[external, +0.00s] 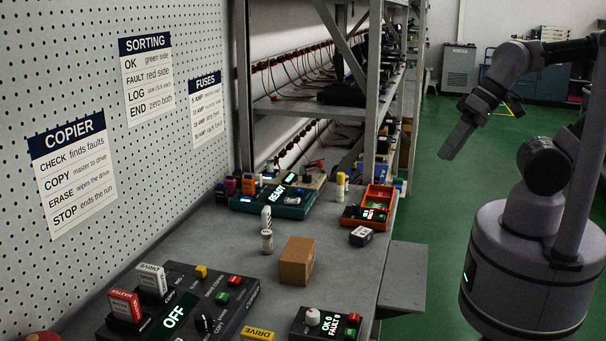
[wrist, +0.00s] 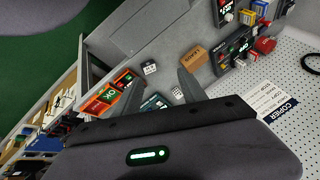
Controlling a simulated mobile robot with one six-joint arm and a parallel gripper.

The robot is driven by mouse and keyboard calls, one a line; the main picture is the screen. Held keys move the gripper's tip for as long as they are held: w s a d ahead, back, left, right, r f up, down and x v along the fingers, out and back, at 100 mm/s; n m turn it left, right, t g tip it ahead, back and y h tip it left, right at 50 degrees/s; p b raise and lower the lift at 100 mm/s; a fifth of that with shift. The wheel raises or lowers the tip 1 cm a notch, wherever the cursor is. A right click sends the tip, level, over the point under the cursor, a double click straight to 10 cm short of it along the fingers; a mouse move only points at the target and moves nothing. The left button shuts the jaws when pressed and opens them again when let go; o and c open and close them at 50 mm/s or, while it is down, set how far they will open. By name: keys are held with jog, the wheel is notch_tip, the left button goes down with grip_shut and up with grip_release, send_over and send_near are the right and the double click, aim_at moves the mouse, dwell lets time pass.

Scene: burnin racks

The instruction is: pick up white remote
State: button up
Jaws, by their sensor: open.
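No thing can be told for sure as a white remote. A small white upright piece (external: 266,217) stands on the grey bench behind a white cylinder (external: 267,241); its kind is too small to tell. A small whitish piece (wrist: 177,92) shows beside a finger in the wrist view. A small dark box with a white top (external: 361,236) lies near the bench's right edge, and it also shows in the wrist view (wrist: 149,68). My gripper (external: 449,152) is open and empty, in the air to the right of the bench; its fingers also show in the wrist view (wrist: 160,80).
A brown box (external: 297,262) stands mid-bench, behind the dark copier (external: 178,316). A teal device (external: 273,200) and an orange-red case (external: 377,199) sit farther back. A metal rack (external: 375,90) rises behind them. A pegboard (external: 150,170) borders the left. Green floor is open at right.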

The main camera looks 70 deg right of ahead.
jog(key=o, duration=0.3)
